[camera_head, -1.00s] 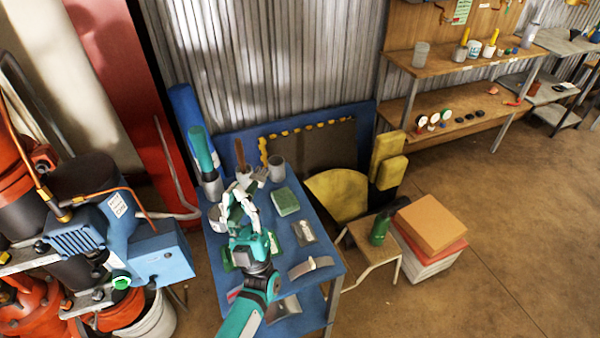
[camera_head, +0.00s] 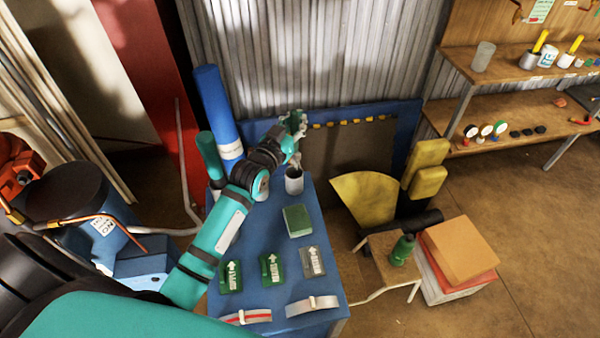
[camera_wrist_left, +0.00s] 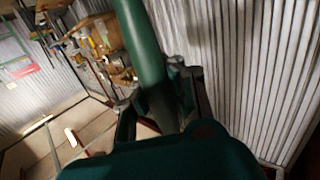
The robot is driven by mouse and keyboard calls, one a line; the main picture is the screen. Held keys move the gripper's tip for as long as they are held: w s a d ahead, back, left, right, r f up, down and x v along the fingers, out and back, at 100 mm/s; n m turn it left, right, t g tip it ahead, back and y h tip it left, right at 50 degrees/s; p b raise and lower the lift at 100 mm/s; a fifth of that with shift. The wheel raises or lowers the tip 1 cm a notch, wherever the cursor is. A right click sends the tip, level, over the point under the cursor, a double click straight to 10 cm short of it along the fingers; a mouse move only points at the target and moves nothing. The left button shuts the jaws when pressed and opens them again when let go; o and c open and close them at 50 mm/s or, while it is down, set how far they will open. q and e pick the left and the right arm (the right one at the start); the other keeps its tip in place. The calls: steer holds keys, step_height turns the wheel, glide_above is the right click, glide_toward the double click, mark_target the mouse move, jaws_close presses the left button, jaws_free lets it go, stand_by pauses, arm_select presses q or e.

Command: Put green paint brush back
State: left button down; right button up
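My left arm reaches over the blue table (camera_head: 262,231) from the left. Its gripper (camera_head: 293,124) is above and behind a grey cup (camera_head: 294,183), with a greyish thing showing at its mouth. In the left wrist view a dark green cylinder (camera_wrist_left: 146,50) runs from the top down between the spread fingers. I cannot tell whether it is the green paint brush or whether the fingers grip it. No paint brush can be made out clearly in the head view. My right gripper is not in view.
A tall blue tube (camera_head: 216,110) and a green cylinder (camera_head: 208,155) stand at the table's back left. A green block (camera_head: 297,221), green cards (camera_head: 272,269), a grey card (camera_head: 313,262) and curved strips (camera_head: 312,305) lie on top. A stool (camera_head: 378,243) stands right of the table.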

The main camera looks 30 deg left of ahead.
arm_select(q)
step_height(320, 180, down, 10)
steer(key=shift+s+r+p, duration=0.2)
steer(key=shift+s+p, duration=0.1)
steer(key=shift+p, duration=0.1)
steer(key=c, duration=2)
jaws_free()
steer(key=shift+f, duration=0.1)
steer(key=o, duration=0.5)
